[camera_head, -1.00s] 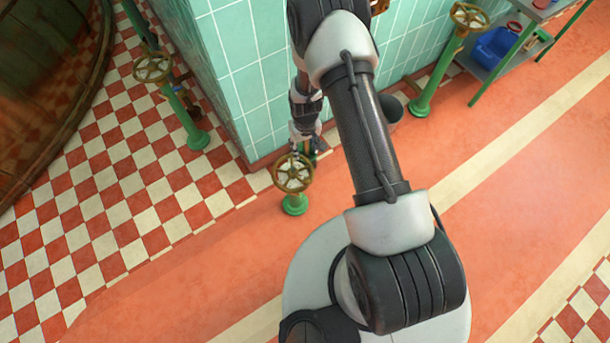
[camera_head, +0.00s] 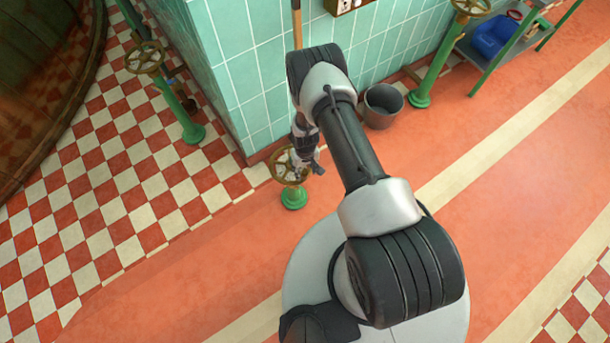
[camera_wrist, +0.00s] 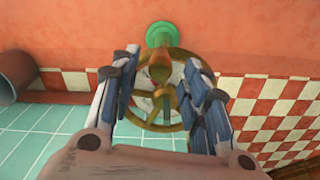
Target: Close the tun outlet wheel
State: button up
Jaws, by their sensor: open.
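A brass handwheel (camera_head: 277,167) on a short green post stands by the corner of the tiled wall. My gripper (camera_head: 308,166) is right over it, overlapping its right side in the head view. In the wrist view the brass wheel (camera_wrist: 152,124) lies between and beyond the two blue-padded fingers of my gripper (camera_wrist: 163,72). The fingers are spread wide, one on each side of the hub. I cannot tell whether they touch the rim. Parts of the rim are hidden behind the fingers. No label shows which wheel is the tun outlet.
Another handwheel on a green post (camera_head: 146,58) stands left by the wooden tun (camera_head: 40,90), and one (camera_head: 471,8) stands upper right. A grey bucket (camera_head: 383,105) sits by the tiled wall (camera_head: 250,60). A shelf with a blue container (camera_head: 494,40) is at upper right. Red floor is open on the right.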

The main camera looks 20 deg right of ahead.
aim_at(305, 171)
jog(key=shift+f+b, duration=0.6)
jog(key=shift+f, duration=1.5)
grip_shut()
